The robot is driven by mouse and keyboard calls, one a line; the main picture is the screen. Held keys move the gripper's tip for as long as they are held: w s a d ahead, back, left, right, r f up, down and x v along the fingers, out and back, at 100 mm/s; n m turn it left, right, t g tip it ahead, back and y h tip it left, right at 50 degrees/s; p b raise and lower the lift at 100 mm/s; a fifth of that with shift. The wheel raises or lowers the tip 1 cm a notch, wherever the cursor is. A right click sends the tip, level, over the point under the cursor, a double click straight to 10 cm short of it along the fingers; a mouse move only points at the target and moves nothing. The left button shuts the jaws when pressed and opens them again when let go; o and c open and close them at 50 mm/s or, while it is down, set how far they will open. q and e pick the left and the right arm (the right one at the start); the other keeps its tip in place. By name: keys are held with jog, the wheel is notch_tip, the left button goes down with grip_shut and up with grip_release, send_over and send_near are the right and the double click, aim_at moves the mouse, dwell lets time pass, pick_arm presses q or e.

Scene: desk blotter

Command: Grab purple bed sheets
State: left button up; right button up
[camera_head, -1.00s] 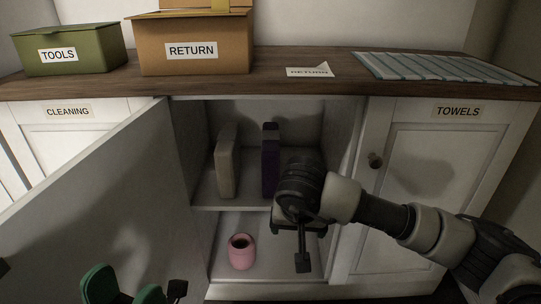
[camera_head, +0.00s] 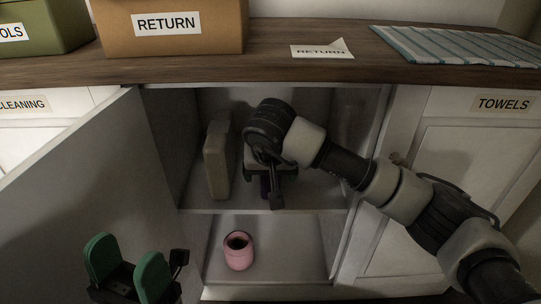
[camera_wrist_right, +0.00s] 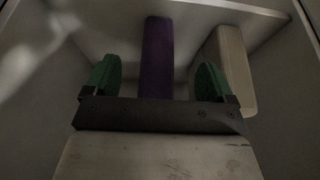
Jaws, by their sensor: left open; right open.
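The purple bed sheets (camera_wrist_right: 157,45) are a folded upright bundle on the cabinet's upper shelf. How deep the bundle sits between the fingers I cannot tell. My left gripper (camera_head: 127,268) is open and empty at the lower left, outside the cabinet.
A beige folded bundle (camera_head: 217,160) stands left of the purple one; it also shows in the right wrist view (camera_wrist_right: 234,70). A pink jar (camera_head: 238,251) stands on the lower shelf. The open cabinet door (camera_head: 90,200) is on the left. RETURN box (camera_head: 170,50) sits on the countertop.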

jog(key=w, duration=0.1)
jog(key=b, duration=0.2)
send_over(265, 180)
jog(key=d, duration=0.1)
jog(key=shift+w+d+f, duration=0.15)
jog(key=shift+w+f, duration=0.3)
jog(key=shift+f, duration=0.1)
jog(key=c, duration=1.4)
grip_shut()
